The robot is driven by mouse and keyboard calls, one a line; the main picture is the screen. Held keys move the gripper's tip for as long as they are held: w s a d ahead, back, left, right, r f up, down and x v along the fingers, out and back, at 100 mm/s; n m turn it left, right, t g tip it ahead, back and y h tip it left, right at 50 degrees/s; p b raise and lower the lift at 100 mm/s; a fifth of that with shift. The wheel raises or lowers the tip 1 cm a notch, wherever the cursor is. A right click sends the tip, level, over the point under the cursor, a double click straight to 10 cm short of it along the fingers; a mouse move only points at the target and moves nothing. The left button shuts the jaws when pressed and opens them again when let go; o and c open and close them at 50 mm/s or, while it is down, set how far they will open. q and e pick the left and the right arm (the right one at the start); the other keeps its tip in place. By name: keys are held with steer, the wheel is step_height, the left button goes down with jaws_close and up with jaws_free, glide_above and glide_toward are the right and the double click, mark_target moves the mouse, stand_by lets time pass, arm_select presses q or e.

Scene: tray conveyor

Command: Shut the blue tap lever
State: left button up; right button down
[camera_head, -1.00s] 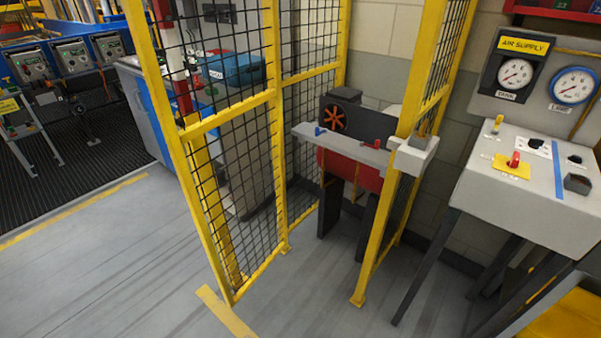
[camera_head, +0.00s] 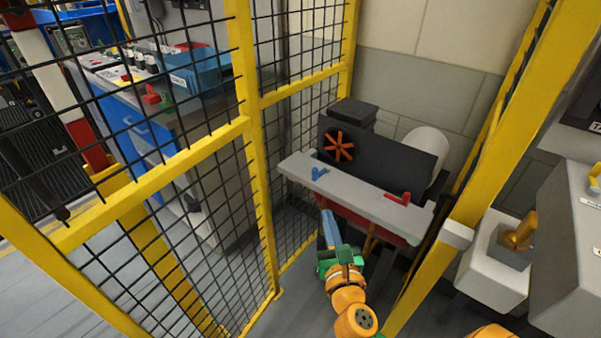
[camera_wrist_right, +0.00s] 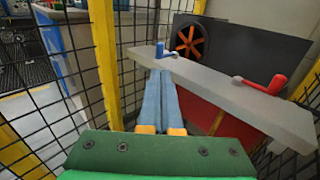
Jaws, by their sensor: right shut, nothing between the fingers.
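The blue tap lever (camera_head: 318,173) stands at the left end of a grey ledge (camera_head: 355,196) in the head view. It also shows in the wrist view (camera_wrist_right: 161,50), just beyond my fingertips. My right gripper (camera_head: 326,214) is shut and empty, with its long blue fingers together. It is in front of the ledge and a little below the lever in the head view. In the wrist view its fingertips (camera_wrist_right: 161,74) point at the ledge's near edge below the lever. I see a gap in the head view. My left gripper is not in view.
A red lever (camera_head: 398,198) sits to the right on the same ledge. A dark panel with an orange handwheel (camera_head: 340,145) stands behind. Yellow-framed mesh fencing (camera_head: 250,110) is on the left, and a yellow post (camera_head: 490,165) is close on the right.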

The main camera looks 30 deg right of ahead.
mark_target(316, 173)
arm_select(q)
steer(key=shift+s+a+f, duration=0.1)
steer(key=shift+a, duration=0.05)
arm_select(e)
steer(key=x, duration=1.3)
steer(key=shift+w+d+f, duration=0.1)
steer(key=shift+w, duration=0.25)
